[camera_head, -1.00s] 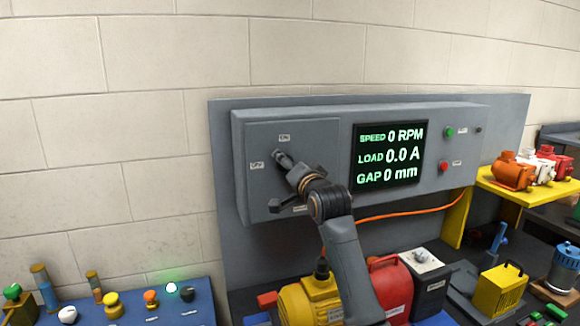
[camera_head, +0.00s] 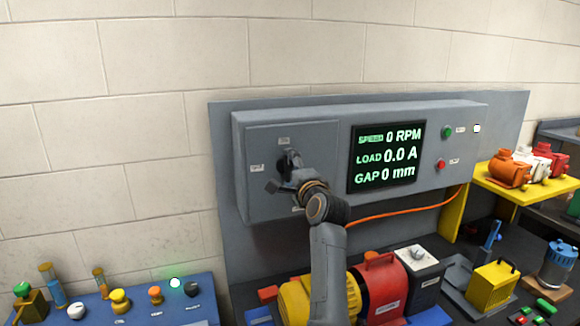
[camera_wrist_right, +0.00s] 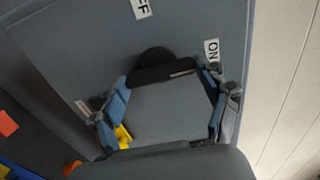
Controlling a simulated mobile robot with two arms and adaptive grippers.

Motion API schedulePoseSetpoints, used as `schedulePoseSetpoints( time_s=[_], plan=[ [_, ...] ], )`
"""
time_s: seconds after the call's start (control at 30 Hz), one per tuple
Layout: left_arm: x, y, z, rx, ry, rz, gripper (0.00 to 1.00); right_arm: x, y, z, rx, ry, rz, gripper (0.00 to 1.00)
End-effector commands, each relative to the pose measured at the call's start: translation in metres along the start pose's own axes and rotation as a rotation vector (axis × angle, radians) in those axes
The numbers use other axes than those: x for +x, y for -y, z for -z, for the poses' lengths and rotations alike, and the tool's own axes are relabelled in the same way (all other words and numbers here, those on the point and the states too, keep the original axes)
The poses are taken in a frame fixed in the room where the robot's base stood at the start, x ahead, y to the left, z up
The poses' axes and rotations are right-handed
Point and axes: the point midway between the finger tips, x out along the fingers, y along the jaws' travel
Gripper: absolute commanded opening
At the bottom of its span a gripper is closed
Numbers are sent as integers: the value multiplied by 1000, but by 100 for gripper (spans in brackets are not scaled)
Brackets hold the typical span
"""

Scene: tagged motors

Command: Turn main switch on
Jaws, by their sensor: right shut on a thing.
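The grey control cabinet (camera_head: 330,125) hangs on the back panel. The main switch (camera_head: 289,159), a dark rotary handle, is on its left door between an ON label (camera_head: 284,141) above and an OFF label (camera_head: 257,168) at left. My right gripper (camera_head: 287,176) is at the switch and hides part of it. In the wrist view the black switch handle (camera_wrist_right: 155,66) lies between the fingertips, which are shut on it. A pale mark on the handle is on the side towards the ON label (camera_wrist_right: 211,51). My left gripper is not in view.
The cabinet's display (camera_head: 386,156) reads 0 RPM, 0.0 A and 0 mm. A small lamp (camera_head: 477,128) at right is lit white. A green button (camera_head: 447,132) and red button (camera_head: 440,164) sit nearby. Motors, including a yellow-red one (camera_head: 375,285), crowd the bench below.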

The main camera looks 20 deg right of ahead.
Motion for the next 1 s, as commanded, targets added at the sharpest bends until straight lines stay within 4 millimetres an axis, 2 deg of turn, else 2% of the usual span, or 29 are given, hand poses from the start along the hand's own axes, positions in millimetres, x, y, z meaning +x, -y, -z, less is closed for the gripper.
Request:
schedulePoseSetpoints(
  time_s=[0.6,0.63,0.7,0.73,1.0],
  plan=[
    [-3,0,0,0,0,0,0,0,-2,0,43,1,-2,44],
    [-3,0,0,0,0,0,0,0,-2,0,43,1,-2,81],
    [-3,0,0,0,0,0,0,0,-1,0,43,1,-2,96],
    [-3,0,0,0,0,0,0,0,-1,0,42,1,-1,98],
    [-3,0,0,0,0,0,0,0,0,0,39,0,0,98]
  ],
)
